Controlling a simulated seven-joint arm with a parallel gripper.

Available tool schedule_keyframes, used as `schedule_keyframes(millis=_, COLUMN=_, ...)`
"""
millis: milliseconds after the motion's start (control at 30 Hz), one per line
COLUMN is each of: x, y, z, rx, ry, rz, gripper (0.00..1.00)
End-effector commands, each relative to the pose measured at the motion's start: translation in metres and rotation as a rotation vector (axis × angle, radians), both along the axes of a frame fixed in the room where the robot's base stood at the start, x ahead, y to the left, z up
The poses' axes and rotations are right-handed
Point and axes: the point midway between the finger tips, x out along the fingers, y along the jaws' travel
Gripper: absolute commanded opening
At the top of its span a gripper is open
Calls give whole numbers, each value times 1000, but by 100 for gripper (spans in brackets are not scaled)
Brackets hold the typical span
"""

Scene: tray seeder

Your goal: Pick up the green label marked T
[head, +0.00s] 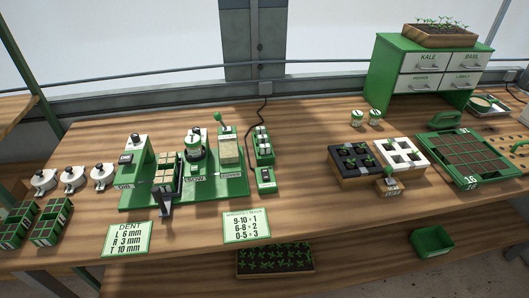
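I cannot make out a green label with a readable T. A green piece (519,145) lies by the wooden board with holes (490,139) at the right edge. Another green piece (524,117) is cut by the right picture edge. Any letter on them is too small to read. A T does appear as a line of text on the white DENT card (129,238) at the front left. My gripper cannot be identified in this view.
A green seeder base (225,187) with several stations stands left of centre. A dark upright part (166,203) projects at its front. A seedling tray (468,151), a black cell tray (355,160) and a drawer cabinet (400,62) stand right.

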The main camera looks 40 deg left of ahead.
Motion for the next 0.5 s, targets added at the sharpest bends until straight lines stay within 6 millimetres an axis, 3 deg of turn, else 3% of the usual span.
schedule_keyframes(millis=233, x=0, y=0, z=0, rx=0, ry=0, rz=0, gripper=0)
schedule_keyframes(millis=500, x=0, y=0, z=0, rx=0, ry=0, rz=0, gripper=26)
